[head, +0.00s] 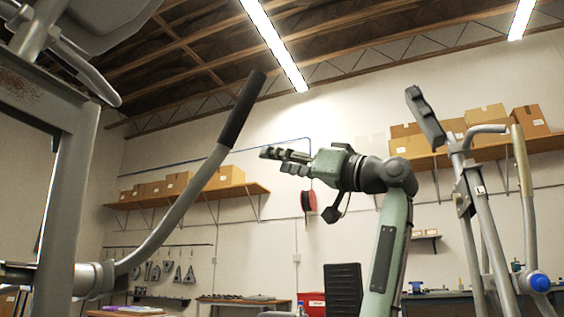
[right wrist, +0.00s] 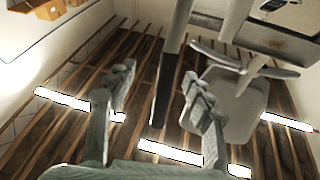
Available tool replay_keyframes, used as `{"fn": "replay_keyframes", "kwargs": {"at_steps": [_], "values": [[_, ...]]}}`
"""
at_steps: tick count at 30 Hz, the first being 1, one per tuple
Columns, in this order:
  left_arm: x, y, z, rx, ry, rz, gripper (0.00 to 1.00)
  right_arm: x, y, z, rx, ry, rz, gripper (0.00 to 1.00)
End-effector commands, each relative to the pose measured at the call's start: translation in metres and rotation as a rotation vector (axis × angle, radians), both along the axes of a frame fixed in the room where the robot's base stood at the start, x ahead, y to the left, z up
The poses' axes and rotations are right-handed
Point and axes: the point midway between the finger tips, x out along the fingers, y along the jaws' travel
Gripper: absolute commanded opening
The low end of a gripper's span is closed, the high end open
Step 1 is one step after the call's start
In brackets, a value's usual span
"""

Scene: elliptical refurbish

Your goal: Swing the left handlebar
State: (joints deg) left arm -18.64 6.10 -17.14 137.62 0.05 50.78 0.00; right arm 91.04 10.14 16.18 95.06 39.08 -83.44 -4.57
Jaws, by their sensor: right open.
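A handlebar of the elliptical machine (head: 52,138), a curved grey bar (head: 187,205) with a straight black grip (head: 242,108), rises in the left half of the head view. I cannot tell for sure whether it is the left one. My right gripper (head: 276,160) is open and empty, right of the bar and below the grip's top, fingers pointing left, apart from it. In the right wrist view, the black grip (right wrist: 164,92) shows between the spread fingers of my right gripper (right wrist: 160,85); its exact distance is unclear. My left gripper is not in view.
Another grey machine frame (head: 484,215) with a blue knob (head: 539,282) stands at the right. Wall shelves (head: 232,190) hold cardboard boxes (head: 226,177). A red reel (head: 308,200) hangs on the back wall. The space between bar and gripper looks free.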

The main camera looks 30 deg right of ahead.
Motion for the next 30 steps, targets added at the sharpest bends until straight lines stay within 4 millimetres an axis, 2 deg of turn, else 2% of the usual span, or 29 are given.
{"fn": "replay_keyframes", "kwargs": {"at_steps": [5, 8, 21, 25, 30], "values": [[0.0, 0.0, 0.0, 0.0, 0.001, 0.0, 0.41, -0.002, -0.001, 0.0, 0.001, -0.002, -0.001, 0.52], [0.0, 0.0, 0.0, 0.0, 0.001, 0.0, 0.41, -0.01, -0.006, -0.003, 0.001, -0.004, -0.004, 0.52], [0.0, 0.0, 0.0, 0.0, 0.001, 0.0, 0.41, -0.083, -0.041, -0.035, -0.001, -0.001, -0.005, 0.52], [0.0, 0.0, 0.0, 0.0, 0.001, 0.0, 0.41, -0.095, -0.047, -0.041, 0.0, -0.001, -0.002, 0.52], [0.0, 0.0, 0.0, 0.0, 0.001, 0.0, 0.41, -0.101, -0.049, -0.044, 0.0, 0.0, -0.001, 0.52]]}}
